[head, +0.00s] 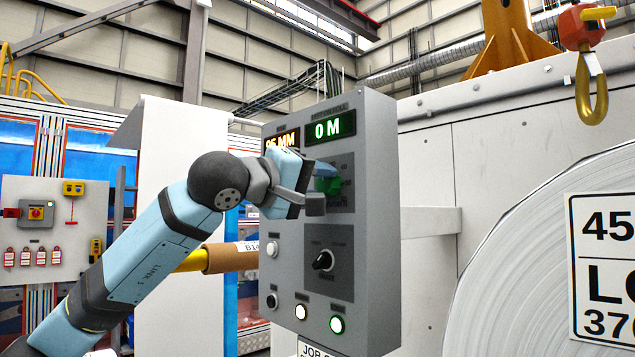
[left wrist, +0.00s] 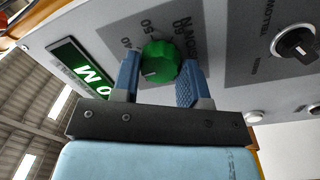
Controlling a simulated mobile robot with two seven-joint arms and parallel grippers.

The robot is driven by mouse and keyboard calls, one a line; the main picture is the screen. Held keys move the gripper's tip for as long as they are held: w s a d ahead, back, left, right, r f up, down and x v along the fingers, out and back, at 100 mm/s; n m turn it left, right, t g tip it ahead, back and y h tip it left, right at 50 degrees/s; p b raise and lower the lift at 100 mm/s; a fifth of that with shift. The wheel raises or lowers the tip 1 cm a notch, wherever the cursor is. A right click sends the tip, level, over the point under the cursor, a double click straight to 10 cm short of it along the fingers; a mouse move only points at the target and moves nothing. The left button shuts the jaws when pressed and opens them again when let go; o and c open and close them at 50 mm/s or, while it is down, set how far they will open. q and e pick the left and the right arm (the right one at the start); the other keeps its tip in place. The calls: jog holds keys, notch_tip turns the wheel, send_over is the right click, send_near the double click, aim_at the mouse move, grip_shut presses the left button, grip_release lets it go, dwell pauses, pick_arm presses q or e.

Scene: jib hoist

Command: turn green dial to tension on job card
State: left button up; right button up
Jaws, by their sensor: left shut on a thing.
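The green dial (head: 331,186) is on the front of the grey control panel (head: 368,220), under the green "0 M" display (head: 330,127). My left gripper (head: 317,190) is at the dial and partly covers it in the head view. In the left wrist view the green dial (left wrist: 160,62) sits between the two fingers of my left gripper (left wrist: 160,82), which are shut on it. Scale numbers such as 40, 50 and 60 show around it; its exact setting is unclear. The job card (head: 318,350) shows only its top edge at the bottom of the head view. My right gripper is out of view.
A black selector knob (head: 323,261) and several push buttons sit lower on the panel. An amber display (head: 281,140) is partly hidden by my left arm. A large white roll (head: 530,265) stands at the right, with a hook (head: 591,90) hanging above it.

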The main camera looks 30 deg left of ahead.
pick_arm(q)
jog(key=shift+m, duration=0.5)
jog(key=o, duration=0.9)
jog(key=b+v, duration=0.1)
jog(key=v, duration=1.2)
jog(key=shift+s+a, duration=0.15)
jog(key=shift+s, duration=0.2)
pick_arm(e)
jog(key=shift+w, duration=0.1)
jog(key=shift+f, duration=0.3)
pick_arm(q)
jog(key=shift+f, duration=0.1)
